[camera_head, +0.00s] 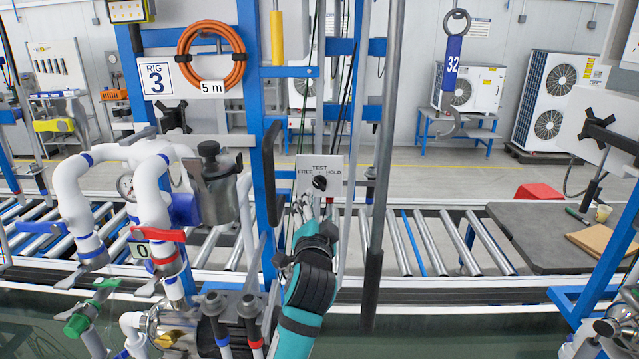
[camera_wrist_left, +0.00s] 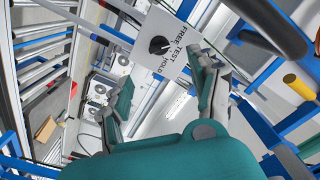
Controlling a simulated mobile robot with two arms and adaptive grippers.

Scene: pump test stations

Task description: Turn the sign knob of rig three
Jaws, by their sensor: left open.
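The rig three sign (camera_head: 306,189) is a small white plate marked FREE, TEST and HOLD, on the blue frame's right side. Its black round knob (camera_head: 319,183) sits below the word TEST; I cannot tell surely which word its pale mark points to. In the left wrist view the sign plate (camera_wrist_left: 181,72) and the knob (camera_wrist_left: 158,45) show turned, beyond the fingers. My left gripper (camera_head: 313,212) is just below the sign, open and empty, its fingers pointing up toward it. It also shows in the left wrist view (camera_wrist_left: 158,88), apart from the knob. My right gripper is out of view.
A grey vertical pole (camera_head: 382,150) stands right of the sign. White pipes (camera_head: 80,200) and a metal canister (camera_head: 218,190) stand left. The RIG 3 plate (camera_head: 157,79) and an orange hose (camera_head: 211,55) hang above. A roller conveyor (camera_head: 440,245) runs behind.

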